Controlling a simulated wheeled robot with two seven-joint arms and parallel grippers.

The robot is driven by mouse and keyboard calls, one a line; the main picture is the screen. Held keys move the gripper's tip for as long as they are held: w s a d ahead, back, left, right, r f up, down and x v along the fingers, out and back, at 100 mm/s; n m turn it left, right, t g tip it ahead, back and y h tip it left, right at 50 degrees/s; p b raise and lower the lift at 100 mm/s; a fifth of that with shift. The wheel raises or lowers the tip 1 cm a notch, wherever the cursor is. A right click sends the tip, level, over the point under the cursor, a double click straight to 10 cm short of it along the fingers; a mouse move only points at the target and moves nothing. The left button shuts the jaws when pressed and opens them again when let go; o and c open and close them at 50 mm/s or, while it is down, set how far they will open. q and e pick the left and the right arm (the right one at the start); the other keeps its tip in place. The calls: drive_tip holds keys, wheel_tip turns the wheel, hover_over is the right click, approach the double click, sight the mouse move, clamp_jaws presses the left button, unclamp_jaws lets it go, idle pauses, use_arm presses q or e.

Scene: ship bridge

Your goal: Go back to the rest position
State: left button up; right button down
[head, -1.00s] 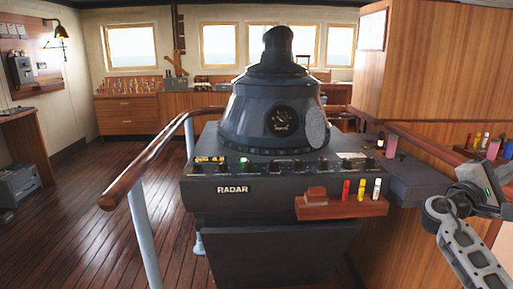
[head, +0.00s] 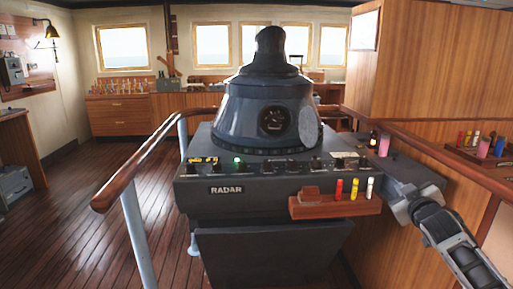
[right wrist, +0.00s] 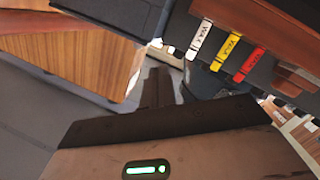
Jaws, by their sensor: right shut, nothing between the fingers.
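My right gripper (head: 396,196) is just right of the radar console (head: 262,187), in front of the grey side ledge (head: 420,174). It holds nothing. In the right wrist view its dark fingers (right wrist: 160,87) are together, with the console's marker rack close by at the upper right. Whether the gripper touches the console or ledge I cannot tell. My left gripper is in neither view.
A small wooden rack (head: 311,208) on the console front holds a red marker (head: 339,189), a yellow marker (head: 354,189) and a white marker (head: 370,188). A wooden handrail (head: 128,178) runs along the left. Open plank floor (head: 75,225) lies beyond it.

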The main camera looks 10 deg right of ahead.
drive_tip(key=s+a+f+n+g+y, duration=0.1)
drive_tip(key=s+a+f+y, duration=0.1)
drive_tip(key=s+a+f, duration=0.55)
drive_tip(key=s+a+f+g+y, duration=0.2)
drive_tip(key=s+a+f, duration=0.2)
drive_tip(key=a+f, duration=0.65)
drive_tip(key=s+a+f+m+g+y, duration=0.1)
drive_tip(key=s+a+f, duration=0.3)
drive_tip(key=s+a, duration=0.3)
drive_tip(key=s+a+f+m+g+y, duration=0.1)
drive_tip(key=s+a+f, duration=0.3)
drive_tip(key=s, duration=1.1)
drive_tip(key=a+y, duration=0.1)
drive_tip(key=a, duration=0.2)
drive_tip(key=shift+g, duration=0.4)
drive_tip(key=shift+s+a+f, duration=0.1)
drive_tip(key=shift+s, duration=0.05)
